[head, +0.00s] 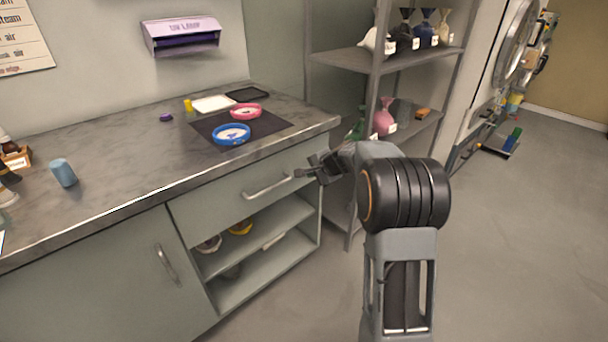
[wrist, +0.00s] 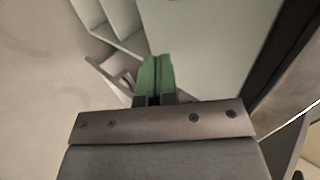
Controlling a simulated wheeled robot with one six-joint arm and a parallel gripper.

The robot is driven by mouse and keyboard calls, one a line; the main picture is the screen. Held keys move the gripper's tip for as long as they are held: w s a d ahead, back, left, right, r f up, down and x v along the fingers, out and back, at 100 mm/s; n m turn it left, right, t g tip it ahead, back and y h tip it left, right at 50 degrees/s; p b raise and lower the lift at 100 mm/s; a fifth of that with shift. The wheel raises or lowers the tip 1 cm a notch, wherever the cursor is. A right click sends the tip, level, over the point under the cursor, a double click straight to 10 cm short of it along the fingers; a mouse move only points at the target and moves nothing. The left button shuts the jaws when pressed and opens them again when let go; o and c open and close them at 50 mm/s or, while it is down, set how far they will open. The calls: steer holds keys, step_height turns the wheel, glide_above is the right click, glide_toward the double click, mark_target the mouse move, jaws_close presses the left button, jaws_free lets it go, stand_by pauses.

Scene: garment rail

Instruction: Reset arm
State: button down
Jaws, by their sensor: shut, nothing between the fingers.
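My gripper (head: 304,173) shows in the head view in front of the counter's drawer front, near the right end of the drawer handle (head: 268,187). I cannot tell whether it touches the handle. In the wrist view the green fingertips of my gripper (wrist: 155,75) are together with nothing between them. My arm reaches up from the lower right of the head view and bends towards the counter.
The counter (head: 110,175) holds a blue bowl (head: 231,134), a pink bowl (head: 246,111) and a blue cup (head: 63,172). A grey shelf rack (head: 345,58) with several bags stands right behind my gripper.

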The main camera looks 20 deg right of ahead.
steer(key=s+a+r+n+g+p, duration=0.1)
steer(key=s+a+r+n+p, duration=0.2)
steer(key=s+r+p, duration=0.5)
steer(key=s+a+r+n+g+p, duration=0.25)
steer(key=s+r+p, duration=0.25)
steer(key=s+r, duration=0.45)
steer(key=s+a+r+n+h+p, duration=0.1)
steer(key=s+r+n+p, duration=0.3)
steer(key=s, duration=0.4)
steer(key=s+a+r+n+g+h+p, duration=0.1)
steer(key=s+r+n+h+p, duration=0.2)
steer(key=s+r+p, duration=0.3)
steer(key=s+p, duration=0.1)
steer(key=p, duration=0.1)
steer(key=shift+s+r+n+p, duration=0.15)
steer(key=shift+s+n+p, duration=0.15)
steer(key=shift+s+n, duration=0.05)
steer(key=shift+g, duration=0.25)
